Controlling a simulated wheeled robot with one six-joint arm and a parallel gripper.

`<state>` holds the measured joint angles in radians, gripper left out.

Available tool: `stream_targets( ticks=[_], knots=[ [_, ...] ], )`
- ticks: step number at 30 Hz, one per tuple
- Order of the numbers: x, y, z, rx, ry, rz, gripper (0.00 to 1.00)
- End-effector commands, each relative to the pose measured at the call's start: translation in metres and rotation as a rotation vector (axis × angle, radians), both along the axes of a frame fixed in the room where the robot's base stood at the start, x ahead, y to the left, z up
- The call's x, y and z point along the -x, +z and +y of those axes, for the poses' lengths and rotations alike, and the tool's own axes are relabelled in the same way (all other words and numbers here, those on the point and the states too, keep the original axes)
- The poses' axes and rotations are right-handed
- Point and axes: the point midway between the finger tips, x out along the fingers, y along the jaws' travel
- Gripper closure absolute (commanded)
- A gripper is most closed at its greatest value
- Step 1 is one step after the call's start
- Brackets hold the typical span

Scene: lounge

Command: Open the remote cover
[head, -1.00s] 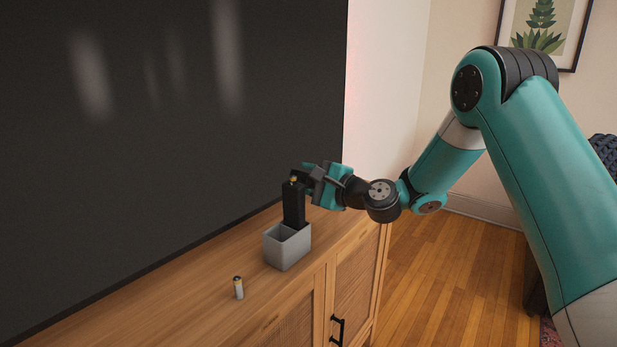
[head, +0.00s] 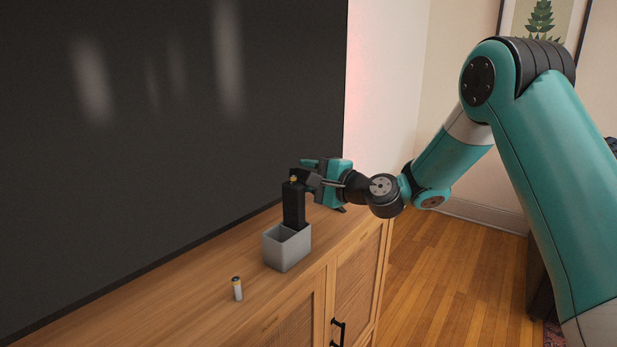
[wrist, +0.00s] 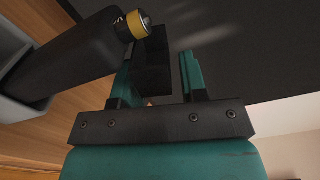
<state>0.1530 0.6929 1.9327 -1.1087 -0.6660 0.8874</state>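The black remote (head: 294,208) stands upright in a grey holder (head: 288,250) on the wooden cabinet. A battery (head: 293,180) with a yellow and black end shows at its top; the wrist view also shows this battery (wrist: 138,25) beside the remote (wrist: 65,62). My gripper (head: 306,178) is at the upper right of the remote, close to its top. In the wrist view its fingers (wrist: 160,78) are apart, with a dark block by the left finger; I cannot tell whether this is a fingertip or the cover. Contact with the remote is unclear.
A second battery (head: 237,289) stands upright on the cabinet top (head: 200,300), left of the holder. A large dark screen (head: 170,130) rises close behind. The cabinet's front edge is near the holder; wooden floor (head: 440,260) lies to the right.

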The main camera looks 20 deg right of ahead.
Motion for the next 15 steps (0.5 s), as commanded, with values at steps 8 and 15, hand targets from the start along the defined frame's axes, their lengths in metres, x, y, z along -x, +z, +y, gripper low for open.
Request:
stream_targets(
  ticks=[8, 15],
  knots=[
    [0.0, 0.0, -0.001, -0.001, 0.0, 0.001, 0.58],
    [0.021, -0.002, -0.017, -0.001, -0.004, 0.003, 0.58]
  ],
)
